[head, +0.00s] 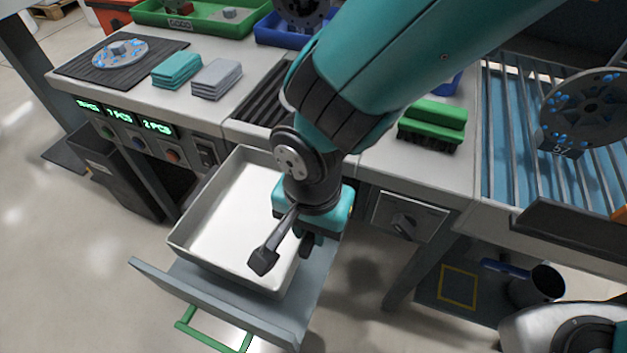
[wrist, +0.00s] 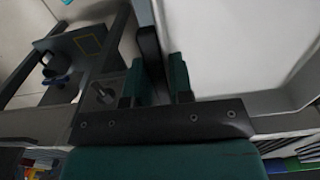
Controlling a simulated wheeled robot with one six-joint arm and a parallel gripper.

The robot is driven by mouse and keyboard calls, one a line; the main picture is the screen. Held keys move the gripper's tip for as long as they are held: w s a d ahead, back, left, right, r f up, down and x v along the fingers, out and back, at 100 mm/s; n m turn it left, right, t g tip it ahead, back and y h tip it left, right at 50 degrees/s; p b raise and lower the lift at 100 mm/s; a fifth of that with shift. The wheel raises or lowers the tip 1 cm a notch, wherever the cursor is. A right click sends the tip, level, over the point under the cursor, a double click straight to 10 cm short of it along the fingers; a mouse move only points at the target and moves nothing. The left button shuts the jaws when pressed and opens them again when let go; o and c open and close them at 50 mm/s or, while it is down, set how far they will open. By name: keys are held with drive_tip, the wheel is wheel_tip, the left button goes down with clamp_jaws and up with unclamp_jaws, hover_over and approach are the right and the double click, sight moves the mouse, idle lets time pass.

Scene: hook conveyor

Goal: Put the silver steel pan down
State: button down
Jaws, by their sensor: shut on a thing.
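The silver steel pan (head: 225,222) is a pale, shallow, rectangular tray that looks empty. It sits level in or just above the pulled-out grey drawer (head: 222,303) with the green handle; I cannot tell whether its bottom touches. My gripper (head: 287,250) points down at the pan's right side and is shut on its wall, with one finger inside and one outside. In the wrist view my gripper's fingers (wrist: 156,84) pinch the rim, and the pan's bright inside (wrist: 232,48) fills the right half. My arm hides the pan's far right corner.
The worktop carries folded teal cloths (head: 176,70), grey cloths (head: 215,78), a green brush (head: 433,124) and a disc on a dark mat (head: 120,54). A slatted conveyor (head: 510,130) stands at right. A dark bin (head: 118,170) is left under the bench. The floor before the drawer is clear.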

drive_tip(key=shift+f+b, duration=0.5)
drive_tip(key=shift+f, duration=2.9)
drive_tip(key=shift+f, duration=0.15)
drive_tip(key=c, duration=1)
unclamp_jaws()
wheel_tip(320, 180, up, 12)
drive_tip(key=shift+r+p, duration=0.15)
drive_tip(key=shift+p, duration=0.95)
drive_tip(key=s+d+r+n+y, duration=0.3)
drive_tip(key=d+r+n, duration=0.8)
drive_tip(key=d, duration=0.5)
wheel_tip(320, 180, up, 2)
drive_tip(key=shift+s+d+r+y, duration=0.15)
drive_tip(key=shift+d+r+y, duration=0.1)
drive_tip(key=shift+y, duration=0.25)
